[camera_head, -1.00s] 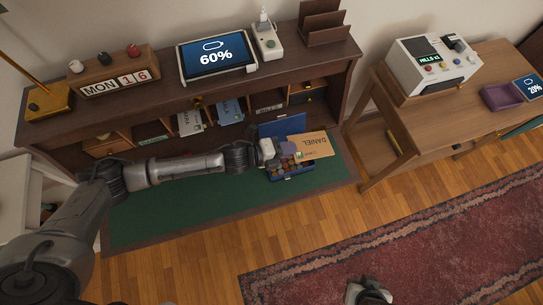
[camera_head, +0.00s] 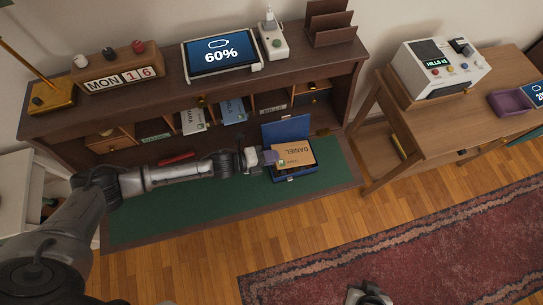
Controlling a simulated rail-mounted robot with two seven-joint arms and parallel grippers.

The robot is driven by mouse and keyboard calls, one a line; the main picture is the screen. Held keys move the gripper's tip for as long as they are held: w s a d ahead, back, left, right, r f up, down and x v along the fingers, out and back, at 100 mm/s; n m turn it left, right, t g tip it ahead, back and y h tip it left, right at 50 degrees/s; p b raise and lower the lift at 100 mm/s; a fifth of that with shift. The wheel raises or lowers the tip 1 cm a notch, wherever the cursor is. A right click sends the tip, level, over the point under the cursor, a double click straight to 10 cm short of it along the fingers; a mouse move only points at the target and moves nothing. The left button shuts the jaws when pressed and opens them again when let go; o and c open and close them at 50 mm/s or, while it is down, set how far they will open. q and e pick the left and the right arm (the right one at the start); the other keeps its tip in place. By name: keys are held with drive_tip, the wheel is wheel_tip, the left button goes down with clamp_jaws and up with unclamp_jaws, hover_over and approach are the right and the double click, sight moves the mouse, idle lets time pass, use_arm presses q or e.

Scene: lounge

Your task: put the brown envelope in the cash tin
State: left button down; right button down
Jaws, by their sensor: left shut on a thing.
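The brown envelope (camera_head: 297,152), marked DANIEL, lies flat over the blue cash tin (camera_head: 293,178), within its outline as seen from above. The tin stands on the green desk surface with its lid (camera_head: 286,129) raised at the back. My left gripper (camera_head: 273,157) is at the envelope's left edge, shut on it. Whether the envelope rests on the tin's contents or hangs just above them I cannot tell. The coins in the tin are now hidden under the envelope. My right gripper (camera_head: 370,294) is low at the bottom edge, away from the desk; its fingers are not clear.
The green desk surface (camera_head: 200,213) is mostly clear. A red item (camera_head: 177,158) lies behind my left arm. Pigeonholes behind hold a white envelope (camera_head: 192,121) and a blue envelope (camera_head: 233,110). A side table (camera_head: 430,112) with a white machine (camera_head: 440,66) stands at right.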

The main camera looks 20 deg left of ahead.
use_arm(q)
drive_tip(key=shift+f+b, duration=0.4)
drive_tip(key=shift+f, duration=0.2)
drive_tip(key=c, duration=1.3)
unclamp_jaws()
drive_tip(key=shift+o, duration=0.2)
